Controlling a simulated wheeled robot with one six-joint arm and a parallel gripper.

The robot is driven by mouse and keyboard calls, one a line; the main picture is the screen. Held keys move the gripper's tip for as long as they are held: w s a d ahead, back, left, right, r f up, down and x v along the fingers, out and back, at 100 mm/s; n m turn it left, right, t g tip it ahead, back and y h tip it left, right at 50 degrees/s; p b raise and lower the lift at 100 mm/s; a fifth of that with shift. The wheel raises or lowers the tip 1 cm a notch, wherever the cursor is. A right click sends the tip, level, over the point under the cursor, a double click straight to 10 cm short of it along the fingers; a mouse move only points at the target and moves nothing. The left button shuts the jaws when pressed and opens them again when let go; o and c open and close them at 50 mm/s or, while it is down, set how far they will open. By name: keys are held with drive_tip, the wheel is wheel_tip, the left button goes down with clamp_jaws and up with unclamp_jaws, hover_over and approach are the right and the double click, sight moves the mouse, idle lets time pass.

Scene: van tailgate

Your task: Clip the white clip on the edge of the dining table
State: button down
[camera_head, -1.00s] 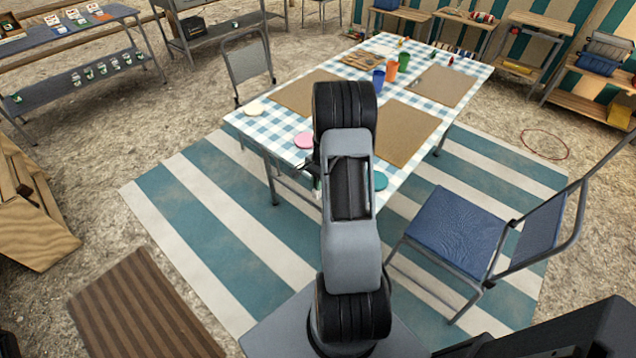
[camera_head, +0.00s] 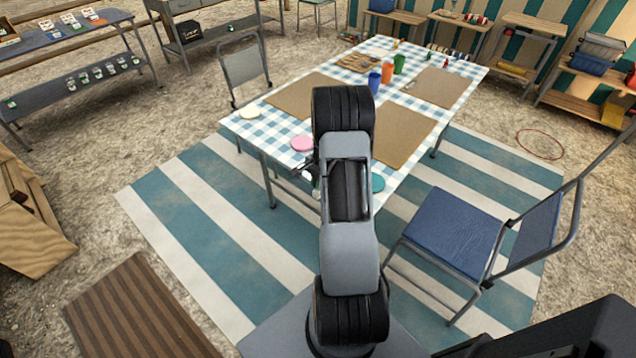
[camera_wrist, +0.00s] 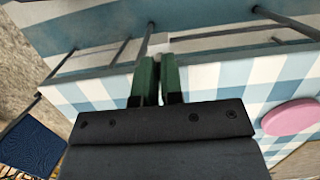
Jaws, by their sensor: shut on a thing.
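The dining table (camera_head: 262,118) has a blue-and-white checked cloth. Its near edge runs behind my arm in the head view and crosses the wrist view beside the fingers (camera_wrist: 90,92). My gripper (camera_wrist: 158,82) has green finger pads and is shut on the white clip (camera_wrist: 162,66), of which only a small pale part shows between and beyond the fingertips.
A pink disc (camera_head: 302,143), a cream disc (camera_head: 249,112) and a partly hidden teal disc (camera_head: 377,183) lie along the near edge. Brown mats, cups and a board are farther back. A blue chair (camera_head: 455,230) stands right of my arm. The striped rug (camera_head: 190,205) is clear at left.

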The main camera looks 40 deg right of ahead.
drive_tip(key=shift+d, duration=0.3)
drive_tip(key=shift+w+d, duration=0.1)
drive_tip(key=shift+d, duration=0.3)
drive_tip(key=shift+w+d, duration=0.15)
drive_tip(key=shift+d, duration=0.5)
idle(0.3)
idle(0.3)
drive_tip(key=c, duration=1.2)
unclamp_jaws()
